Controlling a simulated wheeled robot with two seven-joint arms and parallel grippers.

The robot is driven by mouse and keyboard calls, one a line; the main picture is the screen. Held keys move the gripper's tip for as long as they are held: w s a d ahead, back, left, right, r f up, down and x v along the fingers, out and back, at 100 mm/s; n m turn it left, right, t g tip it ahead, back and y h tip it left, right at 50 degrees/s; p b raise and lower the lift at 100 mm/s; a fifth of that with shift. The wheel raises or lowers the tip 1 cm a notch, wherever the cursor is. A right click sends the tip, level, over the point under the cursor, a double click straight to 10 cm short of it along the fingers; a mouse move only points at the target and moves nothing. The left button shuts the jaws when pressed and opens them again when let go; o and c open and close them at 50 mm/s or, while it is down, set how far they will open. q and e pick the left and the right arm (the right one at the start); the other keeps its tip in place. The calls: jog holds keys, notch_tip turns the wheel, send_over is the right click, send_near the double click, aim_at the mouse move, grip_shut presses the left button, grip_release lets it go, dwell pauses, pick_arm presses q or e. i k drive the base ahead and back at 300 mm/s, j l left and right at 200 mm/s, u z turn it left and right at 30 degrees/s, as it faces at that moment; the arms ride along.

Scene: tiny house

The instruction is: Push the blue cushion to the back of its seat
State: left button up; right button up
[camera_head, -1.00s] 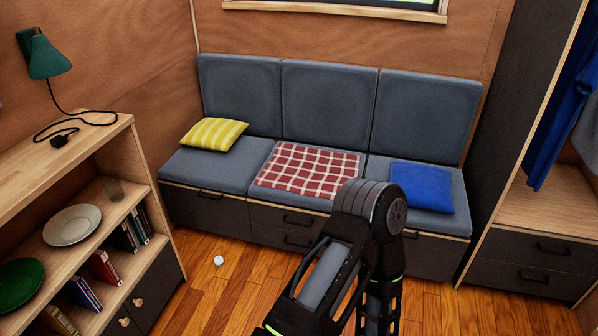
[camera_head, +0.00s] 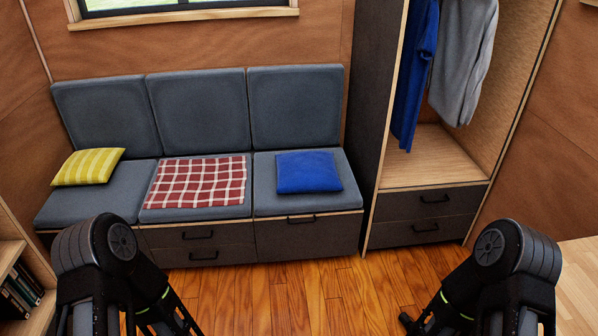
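The blue cushion (camera_head: 308,172) lies flat on the right-hand seat (camera_head: 290,207) of the grey bench. Bare seat shows in front of it and on both sides. Its back edge is near the foot of the right-hand backrest (camera_head: 295,110); whether they touch is hard to tell. My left arm is at the lower left and my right arm at the lower right, both well in front of the bench and apart from the cushion.
A red checked cloth (camera_head: 196,183) lies on the middle seat and a yellow striped cushion (camera_head: 88,166) on the left seat. A wardrobe (camera_head: 428,172) with hanging clothes stands right of the bench. A shelf (camera_head: 14,250) is at lower left. The wooden floor (camera_head: 300,295) between my arms is clear.

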aim_at(304, 172)
jog(key=i+u, duration=0.1)
jog(key=u, duration=0.5)
jog(key=i+l+u, duration=0.6)
jog(key=l, duration=0.2)
jog(key=i+l+u, duration=0.25)
jog(key=l, duration=0.25)
jog(key=i+l, duration=0.15)
jog(key=l, duration=0.2)
jog(key=i+l, duration=0.35)
jog(key=l, duration=0.3)
